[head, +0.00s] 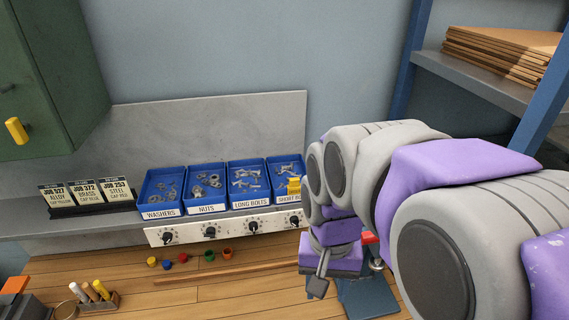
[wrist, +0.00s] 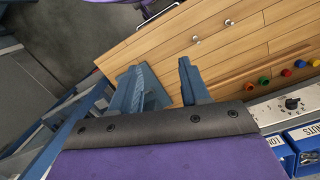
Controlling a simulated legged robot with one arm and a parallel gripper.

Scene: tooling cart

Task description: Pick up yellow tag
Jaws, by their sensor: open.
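A small yellow piece (head: 294,186), perhaps the yellow tag, shows at the front right of the short bolts bin (head: 272,172), beside my arm. I cannot make out its exact shape or any writing. My gripper (head: 318,286) hangs low over the right side of the wooden bench, below and apart from the yellow piece. In the wrist view my gripper (wrist: 160,75) is open and empty, its two fingers spread above the bench edge. The yellow piece does not show in the wrist view. My arm covers the right end of the bin row.
Blue bins of washers (head: 160,192), nuts and long bolts stand on a shelf above a knob panel (head: 229,228). Job cards (head: 87,195) stand at left. Several coloured caps (head: 182,258) lie on the bench (head: 200,285). A blue shelf post (head: 408,75) rises at right.

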